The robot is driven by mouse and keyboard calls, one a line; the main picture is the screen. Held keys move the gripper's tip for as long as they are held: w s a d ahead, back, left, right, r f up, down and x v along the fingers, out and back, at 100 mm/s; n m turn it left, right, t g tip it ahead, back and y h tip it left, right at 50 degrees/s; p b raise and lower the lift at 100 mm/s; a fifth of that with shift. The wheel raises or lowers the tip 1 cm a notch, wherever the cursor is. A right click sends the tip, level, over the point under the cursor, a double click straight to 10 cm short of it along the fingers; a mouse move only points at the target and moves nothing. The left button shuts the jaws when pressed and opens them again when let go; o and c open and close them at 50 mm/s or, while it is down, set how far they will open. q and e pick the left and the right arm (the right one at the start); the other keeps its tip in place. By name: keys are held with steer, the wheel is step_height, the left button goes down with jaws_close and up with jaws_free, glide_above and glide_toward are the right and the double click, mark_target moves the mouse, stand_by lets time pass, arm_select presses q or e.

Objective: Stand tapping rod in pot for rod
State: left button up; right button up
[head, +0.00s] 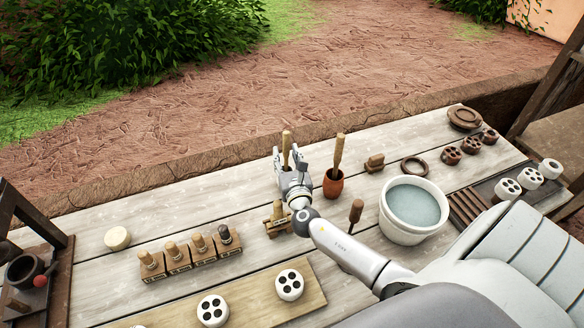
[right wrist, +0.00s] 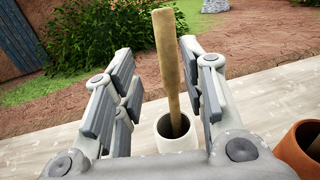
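A light wooden rod (head: 286,143) stands between the fingers of my right gripper (head: 290,160) above the plank table. In the right wrist view the rod (right wrist: 167,60) stands, leaning slightly, with its lower end inside a white pot (right wrist: 182,140). The right gripper's fingers (right wrist: 165,85) are spread apart on both sides of the rod, with gaps and no visible contact. In the head view the gripper hides most of this pot. My left gripper is not in view.
Just right, a terracotta pot (head: 333,185) holds another wooden stick (head: 338,152). A white bucket of water (head: 413,205) stands farther right. A wooden stand (head: 278,220) is near my wrist. Several stamps (head: 200,245) stand at left. The table's far left is mostly clear.

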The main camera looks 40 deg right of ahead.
steer(key=b+v, duration=0.1)
steer(key=v, duration=0.9)
steer(key=shift+r, duration=0.15)
steer(key=shift+w, duration=0.1)
